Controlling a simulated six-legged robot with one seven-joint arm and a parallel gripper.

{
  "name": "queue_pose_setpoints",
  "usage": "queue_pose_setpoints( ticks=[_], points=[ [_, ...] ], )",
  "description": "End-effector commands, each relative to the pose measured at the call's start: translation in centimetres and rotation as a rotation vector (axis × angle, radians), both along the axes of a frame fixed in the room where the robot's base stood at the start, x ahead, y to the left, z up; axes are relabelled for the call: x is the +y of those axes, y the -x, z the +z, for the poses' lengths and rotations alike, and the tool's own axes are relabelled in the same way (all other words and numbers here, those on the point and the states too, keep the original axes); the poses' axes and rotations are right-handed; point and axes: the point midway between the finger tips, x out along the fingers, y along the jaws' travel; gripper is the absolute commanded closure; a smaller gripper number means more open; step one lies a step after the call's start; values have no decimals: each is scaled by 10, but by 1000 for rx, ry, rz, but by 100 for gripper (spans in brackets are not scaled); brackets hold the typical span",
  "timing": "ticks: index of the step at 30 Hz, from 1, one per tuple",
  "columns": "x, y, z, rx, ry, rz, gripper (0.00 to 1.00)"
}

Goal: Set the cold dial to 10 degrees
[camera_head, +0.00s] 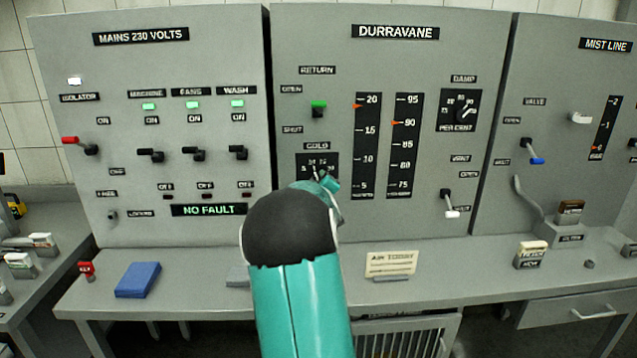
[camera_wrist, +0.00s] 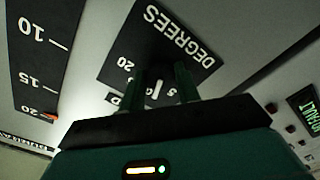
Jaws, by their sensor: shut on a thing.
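The cold dial (camera_head: 305,160) is a black square plate under the COLD label on the middle panel, partly hidden by my arm in the head view. In the wrist view its plate (camera_wrist: 128,62) shows upside down with the word DEGREES and a 20. My gripper (camera_wrist: 161,78) has one finger on each side of the dark knob, shut on it; a white pointer line (camera_wrist: 157,89) shows between the fingers. The exact reading is hidden. In the head view my gripper (camera_head: 322,176) reaches the dial from below. The left gauge (camera_head: 367,140) has its orange marker near 20.
A second gauge (camera_head: 404,145) and the damp dial (camera_head: 461,108) are to the right. The return switch (camera_head: 319,109) is just above the dial. A mains panel (camera_head: 165,60) with several switches stands left. A bench (camera_head: 200,285) runs below, with a blue block (camera_head: 138,280) and a card (camera_head: 391,263).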

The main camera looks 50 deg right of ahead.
Motion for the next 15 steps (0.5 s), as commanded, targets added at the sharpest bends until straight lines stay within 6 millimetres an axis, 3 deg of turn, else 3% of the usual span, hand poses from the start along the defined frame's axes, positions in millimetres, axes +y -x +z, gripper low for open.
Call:
queue_pose_setpoints(
  ticks=[2, 3, 5, 15],
  points=[
    [0, 0, 0, 0, -1, 1, 90],
    [0, 0, 0, 0, -1, 1, 60],
    [0, 0, 0, 0, -1, 1, 48],
    [2, 1, 0, -2, -1, 0, 47]
  ],
)
